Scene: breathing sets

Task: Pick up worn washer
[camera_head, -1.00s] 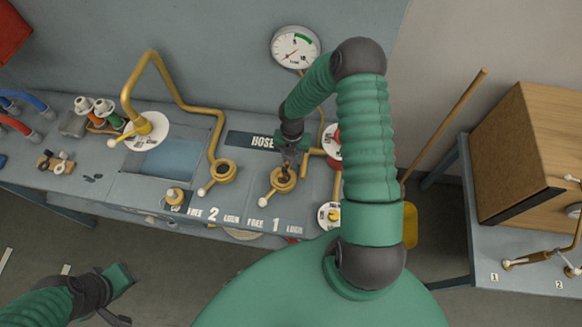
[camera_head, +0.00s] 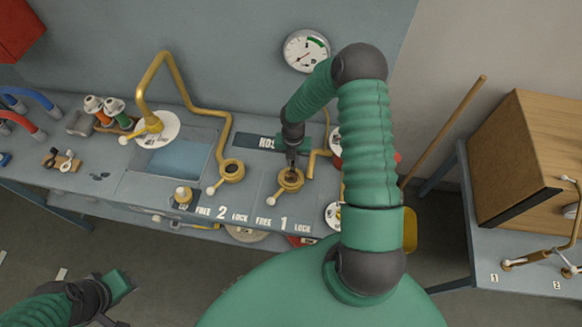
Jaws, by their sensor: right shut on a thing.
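My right gripper (camera_head: 291,170) reaches down from above to the brass ring fitting (camera_head: 291,180) at place 1 on the grey bench. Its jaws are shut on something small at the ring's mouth. This fits the worn washer, but the fingers hide it and it is too small to make out. I cannot tell whether it is clear of the ring. My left gripper (camera_head: 122,303) is low at the left, over the floor in front of the bench. Its fingers look apart and empty.
A second brass ring (camera_head: 231,171) with a bent pipe stands at place 2. A small brass knob (camera_head: 183,196) is at the bench's front edge. A gauge (camera_head: 306,50) is on the back panel. Hoses and small fittings lie to the left. A wooden box (camera_head: 530,150) is on the right table.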

